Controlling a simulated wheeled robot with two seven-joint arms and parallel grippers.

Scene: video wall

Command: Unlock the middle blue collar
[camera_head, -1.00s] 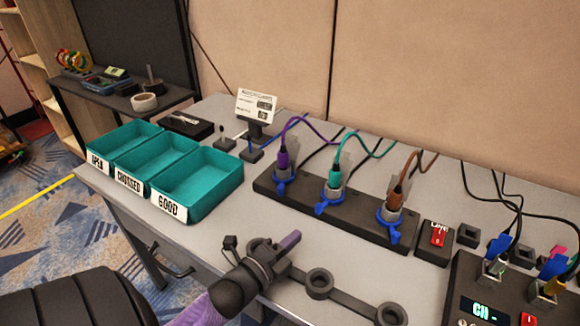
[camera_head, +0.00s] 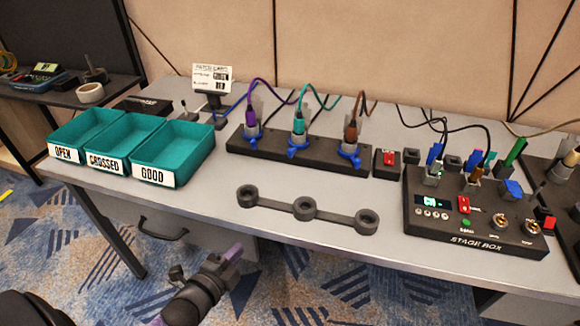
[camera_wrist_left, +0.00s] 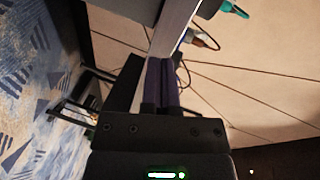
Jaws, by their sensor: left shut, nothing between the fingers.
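The middle blue collar (camera_head: 298,149) sits at the base of the teal plug (camera_head: 298,125) on the long black strip (camera_head: 315,160). The left blue collar (camera_head: 252,132) is under the purple plug, and the right blue collar (camera_head: 349,153) is under the brown plug. My left gripper (camera_head: 232,254) is shut and empty in front of the table's front edge, well apart from the collars. Its purple-grey fingers (camera_wrist_left: 161,84) show together in the left wrist view. My right gripper is not in view.
A grey three-ring holder (camera_head: 305,209) lies between the strip and the table's front edge. Teal trays (camera_head: 181,150) labelled OPEN, CROSSED and GOOD stand left. The stage box (camera_head: 455,240) and a small red-switch box (camera_head: 386,162) stand right. Cables arch behind the plugs.

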